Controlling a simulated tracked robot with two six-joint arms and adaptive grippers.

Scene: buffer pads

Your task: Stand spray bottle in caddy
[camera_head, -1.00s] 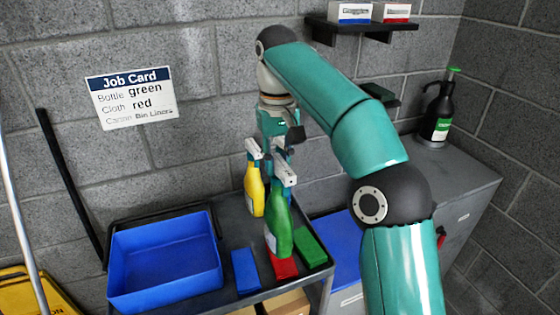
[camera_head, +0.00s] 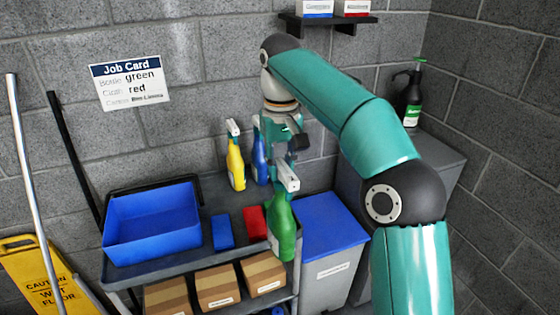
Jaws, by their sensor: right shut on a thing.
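The green spray bottle (camera_head: 283,222) with a white trigger head (camera_head: 287,178) hangs upright below my right gripper (camera_head: 284,158), which is shut on its top; the fingertips are partly hidden. The bottle is in front of the cart's right end. The blue caddy (camera_head: 150,250), an open tray with a dark handle, sits on the left of the cart top (camera_head: 228,198), apart from the bottle. No bottle shows in its visible part. A yellow spray bottle (camera_head: 236,168) and a blue one (camera_head: 260,160) stand at the back of the cart. My left gripper is not in view.
A blue cloth (camera_head: 222,232) and a red cloth (camera_head: 255,222) lie between caddy and green bottle. Cartons (camera_head: 216,286) fill the lower shelf. A blue-lidded bin (camera_head: 325,225) stands right of the cart.

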